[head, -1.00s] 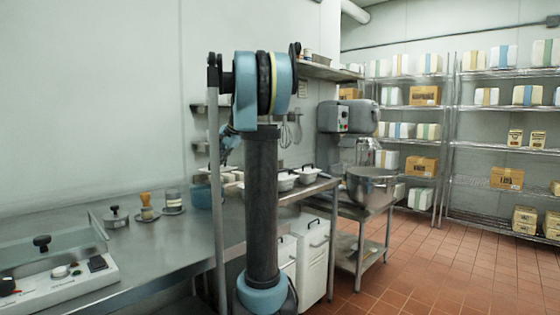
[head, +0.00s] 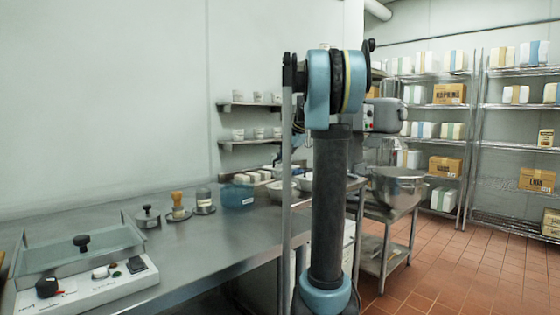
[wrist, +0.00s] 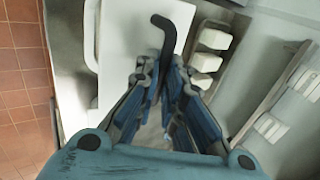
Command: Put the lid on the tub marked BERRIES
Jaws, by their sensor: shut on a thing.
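My gripper (wrist: 160,75) is shut on a dark curved handle (wrist: 167,33) in the wrist view. What hangs below the handle is hidden, so I cannot tell whether it belongs to the lid. In the head view my gripper is hidden behind my arm. A bluish tub (head: 237,195) stands at the far end of the steel bench, left of my arm. I cannot read BERRIES on any tub.
The steel bench (head: 225,235) holds a white appliance (head: 85,290) and several small round items near the wall. A metal post stands beside my arm. A mixer bowl (head: 397,185) stands to the right. Tiled floor (head: 440,270) is clear at the right.

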